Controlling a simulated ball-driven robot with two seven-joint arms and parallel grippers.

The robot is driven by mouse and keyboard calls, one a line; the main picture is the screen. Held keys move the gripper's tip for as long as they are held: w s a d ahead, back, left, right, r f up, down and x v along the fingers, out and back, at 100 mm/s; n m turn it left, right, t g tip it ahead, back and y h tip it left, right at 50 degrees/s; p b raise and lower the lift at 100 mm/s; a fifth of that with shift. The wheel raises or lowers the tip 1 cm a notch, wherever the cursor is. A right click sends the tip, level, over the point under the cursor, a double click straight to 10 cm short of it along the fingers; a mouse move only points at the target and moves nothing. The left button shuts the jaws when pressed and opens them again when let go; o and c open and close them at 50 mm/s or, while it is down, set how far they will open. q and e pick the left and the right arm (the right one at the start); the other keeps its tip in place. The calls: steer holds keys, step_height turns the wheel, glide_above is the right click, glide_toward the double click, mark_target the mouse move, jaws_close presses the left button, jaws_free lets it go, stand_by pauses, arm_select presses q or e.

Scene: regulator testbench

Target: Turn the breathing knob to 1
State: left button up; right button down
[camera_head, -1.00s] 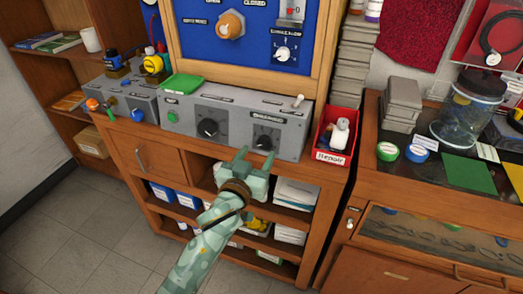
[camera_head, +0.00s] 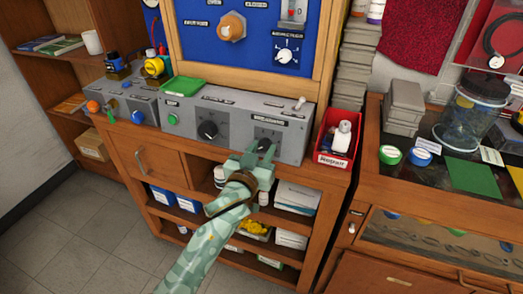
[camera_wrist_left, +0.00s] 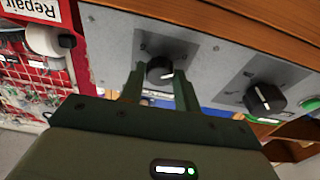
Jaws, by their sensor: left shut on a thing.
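The breathing knob (camera_head: 265,143) is a black dial on the right half of the grey bench panel, below a label that reads like "BREATHING". My left gripper (camera_head: 259,150) reaches up to it from below. In the left wrist view the black knob (camera_wrist_left: 160,69) sits between the two green fingers of my left gripper (camera_wrist_left: 158,84), which are shut on it. A short white mark shows on its face. The scale numbers around it are too small or hidden to read. My right gripper is not in view.
Another black knob (camera_head: 208,130) sits left on the same panel; it also shows in the left wrist view (camera_wrist_left: 265,98). A small toggle (camera_head: 299,103) stands on the panel top. A red Repair bin (camera_head: 336,146) stands close on the right. Open shelves lie below.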

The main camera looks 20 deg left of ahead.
arm_select(q)
steer(key=shift+r+m+h+p, duration=0.25)
steer(key=shift+m+h+p, duration=0.05)
steer(key=shift+m+p, duration=0.8)
steer(key=m+p, duration=0.2)
steer(key=m, duration=0.1)
steer(key=shift+a+h, duration=0.1)
steer(key=shift+h, duration=0.2)
steer(key=m+p, duration=0.2)
steer(key=shift+m+g+h, duration=0.3)
steer(key=shift+m, duration=0.1)
steer(key=shift+f+m+h+p, duration=0.15)
steer(key=shift+m+h+p, duration=0.15)
steer(key=shift+m+p, duration=1.1)
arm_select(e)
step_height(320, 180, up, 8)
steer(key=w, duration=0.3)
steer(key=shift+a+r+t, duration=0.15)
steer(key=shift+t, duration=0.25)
arm_select(q)
steer(key=shift+m+g, duration=0.3)
steer(key=o, duration=1)
